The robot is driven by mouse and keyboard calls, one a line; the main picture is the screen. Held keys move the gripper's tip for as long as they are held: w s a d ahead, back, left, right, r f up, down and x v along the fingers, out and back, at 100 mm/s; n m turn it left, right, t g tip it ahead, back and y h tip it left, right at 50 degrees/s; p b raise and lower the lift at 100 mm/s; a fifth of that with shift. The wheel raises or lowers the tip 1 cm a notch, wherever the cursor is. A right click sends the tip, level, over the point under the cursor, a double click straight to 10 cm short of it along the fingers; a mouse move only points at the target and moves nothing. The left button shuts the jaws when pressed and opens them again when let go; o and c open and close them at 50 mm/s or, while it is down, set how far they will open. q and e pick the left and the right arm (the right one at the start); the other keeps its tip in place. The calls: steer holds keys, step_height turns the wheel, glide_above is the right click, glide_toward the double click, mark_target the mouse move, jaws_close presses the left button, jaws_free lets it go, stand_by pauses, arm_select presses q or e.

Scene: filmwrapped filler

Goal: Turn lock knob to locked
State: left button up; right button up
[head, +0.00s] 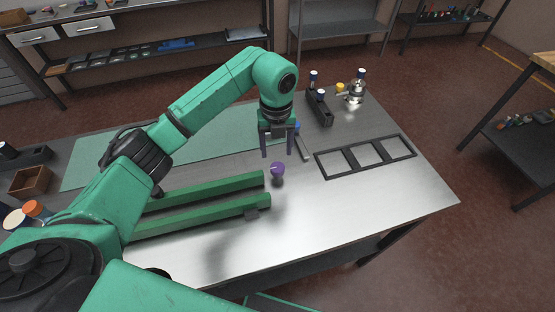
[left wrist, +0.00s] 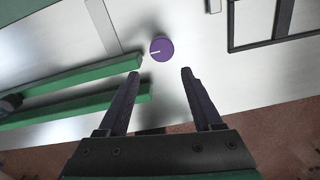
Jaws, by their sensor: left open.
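The lock knob (head: 278,169) is a small round purple knob on a dark base, standing on the grey metal table by the ends of two green rails. In the left wrist view the knob (left wrist: 162,49) shows from above with a white pointer line toward the left of the picture. My left gripper (head: 277,155) points down above the table near the knob, with its two dark fingers apart and nothing between them. In the left wrist view the knob lies beyond the fingertips (left wrist: 160,72), apart from them. My right gripper is in neither view.
The green rails (head: 205,192) lie left of the knob. A dark frame with three square openings (head: 350,159) lies to the right. A black holder (head: 319,108) and a metal bottle (head: 356,91) stand at the back. A green mat (head: 225,135) covers the rear left. The front right tabletop is clear.

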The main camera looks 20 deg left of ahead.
mark_target(278, 167)
arm_select(q)
steer(key=f, duration=0.3)
steer(key=w+f+p, duration=0.1)
steer(key=f, duration=0.4)
steer(key=shift+w+f+p, duration=0.15)
steer(key=shift+w+p, duration=0.15)
steer(key=shift+p, duration=0.1)
steer(key=shift+s+f, duration=0.1)
steer(key=shift+f, duration=0.15)
steer(key=shift+s, duration=0.2)
steer(key=shift+c, duration=0.4)
steer(key=shift+w, duration=0.1)
jaws_close()
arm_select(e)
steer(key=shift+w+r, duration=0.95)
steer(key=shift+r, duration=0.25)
arm_select(q)
steer(key=shift+f, duration=0.1)
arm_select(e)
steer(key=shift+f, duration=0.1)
